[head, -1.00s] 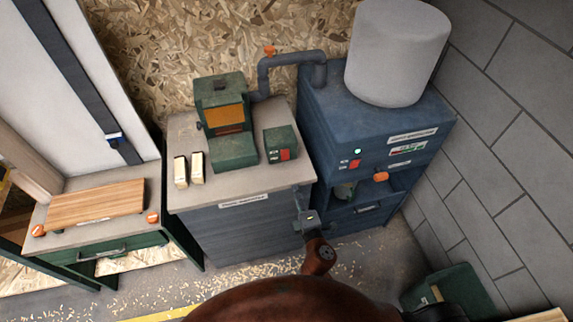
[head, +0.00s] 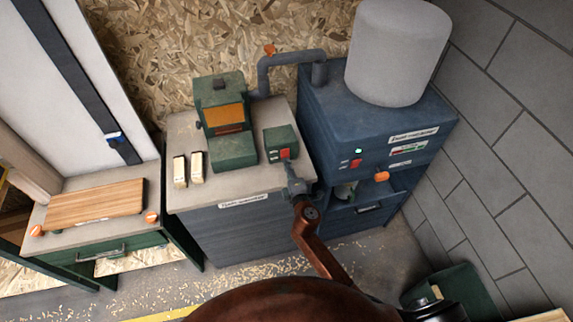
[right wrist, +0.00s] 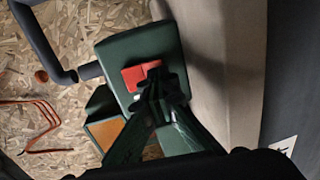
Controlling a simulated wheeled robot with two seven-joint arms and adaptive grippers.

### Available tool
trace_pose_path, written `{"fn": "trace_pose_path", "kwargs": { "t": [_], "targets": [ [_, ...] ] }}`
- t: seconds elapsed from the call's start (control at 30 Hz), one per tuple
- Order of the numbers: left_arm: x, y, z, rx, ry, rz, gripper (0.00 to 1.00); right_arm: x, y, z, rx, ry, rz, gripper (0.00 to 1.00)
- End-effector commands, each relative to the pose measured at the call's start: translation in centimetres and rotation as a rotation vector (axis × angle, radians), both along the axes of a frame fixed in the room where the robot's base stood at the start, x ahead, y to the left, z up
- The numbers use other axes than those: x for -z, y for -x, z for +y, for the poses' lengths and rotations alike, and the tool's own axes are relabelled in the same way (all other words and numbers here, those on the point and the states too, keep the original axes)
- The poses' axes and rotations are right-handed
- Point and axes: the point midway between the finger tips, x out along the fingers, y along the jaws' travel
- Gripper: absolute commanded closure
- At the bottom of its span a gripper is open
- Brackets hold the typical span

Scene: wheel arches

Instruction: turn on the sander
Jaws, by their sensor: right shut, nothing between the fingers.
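The sander (head: 222,118) is a green machine with an orange front, standing on a grey-topped cabinet. A green switch box (head: 279,136) with a red switch (head: 285,153) sits to its right on the same top. My right gripper (head: 288,166) is shut and empty, with its tips at the front of the switch box. In the right wrist view the shut fingertips (right wrist: 154,77) overlap the right part of the red switch (right wrist: 136,76). I cannot tell whether they press it. My left gripper is not in view.
A blue dust extractor (head: 370,120) with a pale bag (head: 397,50) stands to the right, with a lit green lamp. A grey pipe (head: 285,59) joins it to the sander. Two light wood blocks (head: 188,169) lie left on the cabinet top. A brick wall closes the right side.

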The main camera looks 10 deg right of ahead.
Motion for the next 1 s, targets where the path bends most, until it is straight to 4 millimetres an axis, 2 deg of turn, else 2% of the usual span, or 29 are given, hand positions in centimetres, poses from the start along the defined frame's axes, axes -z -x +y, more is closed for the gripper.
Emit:
{"fn": "trace_pose_path", "kwargs": {
  "t": [0.33,0.5,0.73,0.87,1.0],
  "targets": [
    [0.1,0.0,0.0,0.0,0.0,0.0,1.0,0.1,-0.1,0.0,0.0,0.0,0.0,1.0],
    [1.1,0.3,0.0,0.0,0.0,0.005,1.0,0.7,-0.9,0.3,-0.004,-0.002,-0.004,1.0],
    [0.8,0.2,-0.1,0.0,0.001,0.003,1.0,0.3,-0.8,0.3,-0.004,-0.001,-0.005,1.0],
    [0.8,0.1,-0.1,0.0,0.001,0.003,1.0,0.5,-0.2,0.3,-0.004,-0.001,-0.003,1.0],
    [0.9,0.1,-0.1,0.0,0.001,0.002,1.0,1.0,1.4,0.3,-0.005,-0.002,-0.001,1.0]
  ]
}}
